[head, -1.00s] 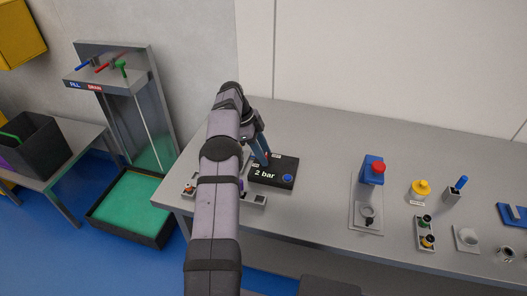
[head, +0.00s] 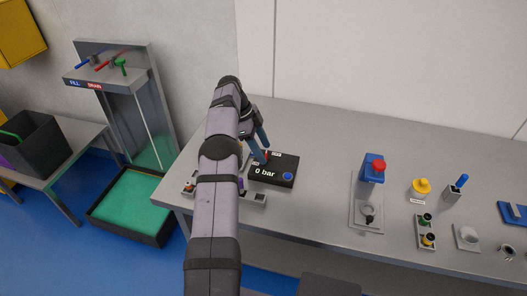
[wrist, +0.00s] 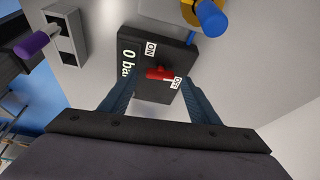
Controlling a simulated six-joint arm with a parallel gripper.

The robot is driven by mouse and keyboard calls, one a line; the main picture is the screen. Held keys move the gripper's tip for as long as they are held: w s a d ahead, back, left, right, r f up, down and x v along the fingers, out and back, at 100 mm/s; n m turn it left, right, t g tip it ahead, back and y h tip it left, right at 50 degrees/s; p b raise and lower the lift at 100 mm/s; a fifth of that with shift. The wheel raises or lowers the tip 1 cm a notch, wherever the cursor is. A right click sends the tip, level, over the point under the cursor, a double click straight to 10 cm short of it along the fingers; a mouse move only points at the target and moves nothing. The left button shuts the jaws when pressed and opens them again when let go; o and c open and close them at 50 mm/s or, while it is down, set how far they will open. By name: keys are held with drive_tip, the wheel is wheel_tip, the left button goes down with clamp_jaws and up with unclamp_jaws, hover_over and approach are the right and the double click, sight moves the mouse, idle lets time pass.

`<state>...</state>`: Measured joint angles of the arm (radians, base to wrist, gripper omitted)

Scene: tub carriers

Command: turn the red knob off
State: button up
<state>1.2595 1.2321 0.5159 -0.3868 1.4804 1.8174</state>
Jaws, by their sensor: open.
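The red knob (wrist: 160,73) is on the black box (head: 283,163) with the display, on the bench at the left. In the wrist view its red handle points toward the OFF label (wrist: 175,82), away from the ON label (wrist: 150,49). The box display reads 0 bar. My gripper (head: 263,153) is open over the box. In the wrist view its two blue fingers (wrist: 160,84) stand on either side of the knob, with visible gaps between them and it. In the head view the knob is mostly hidden by my fingers.
A blue button (head: 288,176) is on the box's right corner. A grey block with a purple handle (wrist: 32,44) is close by. Further right stand a blue device with a red top (head: 379,166) and a yellow knob (head: 421,187). Bench between box and device is clear.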

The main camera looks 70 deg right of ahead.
drive_tip(key=v, duration=0.4)
drive_tip(key=shift+p, duration=0.3)
drive_tip(key=p+v, duration=0.2)
drive_tip(key=p, duration=0.1)
drive_tip(key=shift+w, duration=0.1)
